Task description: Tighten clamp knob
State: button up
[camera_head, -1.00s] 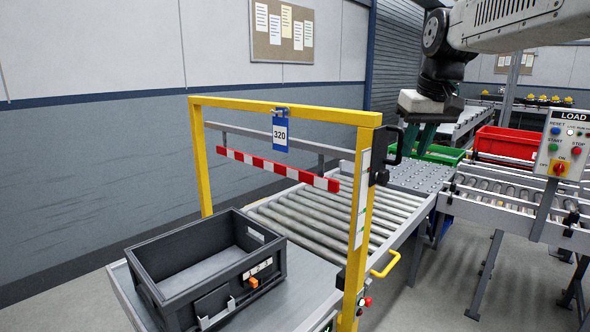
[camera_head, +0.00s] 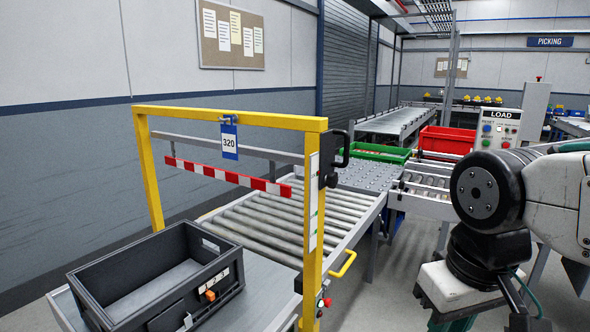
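A yellow gate frame (camera_head: 230,113) stands over the roller conveyor. A black fitting with a looped handle (camera_head: 335,160) is fixed to the right post. I cannot tell which of these carries the clamp knob, or how tight anything is. My gripper (camera_head: 462,321) is at the lower right, well apart from the frame. Only the tops of its green fingers show; the tips are cut off by the bottom edge.
A black crate (camera_head: 215,262) stands on the table at the lower left. A red-white striped bar (camera_head: 225,176) hangs across the gate. Rollers (camera_head: 265,222) run behind it to green (camera_head: 375,152) and red (camera_head: 447,140) bins. A LOAD panel (camera_head: 499,129) stands beyond my arm.

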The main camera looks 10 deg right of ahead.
aim_at(331, 179)
jog(key=u, duration=0.55)
jog(key=k, duration=1.3)
jog(key=z, duration=0.15)
jog(key=i, duration=0.6)
jog(key=z, duration=1)
jog(key=i, duration=0.6)
jog(key=z, duration=0.15)
